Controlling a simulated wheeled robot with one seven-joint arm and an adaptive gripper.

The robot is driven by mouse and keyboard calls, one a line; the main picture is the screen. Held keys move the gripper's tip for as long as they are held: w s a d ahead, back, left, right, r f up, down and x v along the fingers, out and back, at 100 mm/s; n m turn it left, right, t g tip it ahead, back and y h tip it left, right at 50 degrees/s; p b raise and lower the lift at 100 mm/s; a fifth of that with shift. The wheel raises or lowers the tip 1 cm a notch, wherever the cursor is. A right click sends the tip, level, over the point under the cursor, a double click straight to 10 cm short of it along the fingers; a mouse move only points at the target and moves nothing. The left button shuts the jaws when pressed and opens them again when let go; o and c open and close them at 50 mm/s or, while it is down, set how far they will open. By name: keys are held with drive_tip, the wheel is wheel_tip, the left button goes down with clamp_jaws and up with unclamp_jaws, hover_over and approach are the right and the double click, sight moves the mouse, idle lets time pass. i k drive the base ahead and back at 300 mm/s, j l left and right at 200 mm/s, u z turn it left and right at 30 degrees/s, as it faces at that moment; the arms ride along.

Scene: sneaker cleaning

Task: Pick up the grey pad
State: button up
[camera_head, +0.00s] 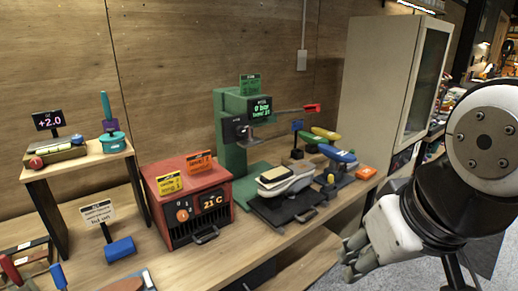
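I cannot pick out the grey pad with certainty. A light grey, rounded piece (294,189) lies on the black tray (267,216) in front of the green machine (231,157). A flat block with a beige top and dark lower edge (275,177) rests on or against that piece. My gripper (350,259) hangs at the lower right, in front of the bench edge and apart from these things. Its grey fingers point left and downward. Nothing shows in it, but its angle hides whether the fingers are apart.
A red heater box (188,209) stands left of the tray. Blue, yellow and green shoe-shaped pieces (337,154) stand to its right. A small raised shelf (75,163) holds a teal pot (112,143). A tall cabinet (378,83) stands behind on the right.

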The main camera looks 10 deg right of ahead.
sight(351, 167)
drive_tip(key=i+l, duration=0.15)
drive_tip(key=l, duration=0.25)
drive_tip(key=i+l, duration=0.15)
drive_tip(key=l, duration=0.25)
drive_tip(key=i+l, duration=0.1)
drive_tip(key=l, duration=0.3)
drive_tip(key=i+l, duration=0.15)
drive_tip(key=l, duration=0.25)
drive_tip(key=i+l, duration=0.15)
drive_tip(key=l, duration=0.25)
drive_tip(key=i+l, duration=0.15)
drive_tip(key=l, duration=0.25)
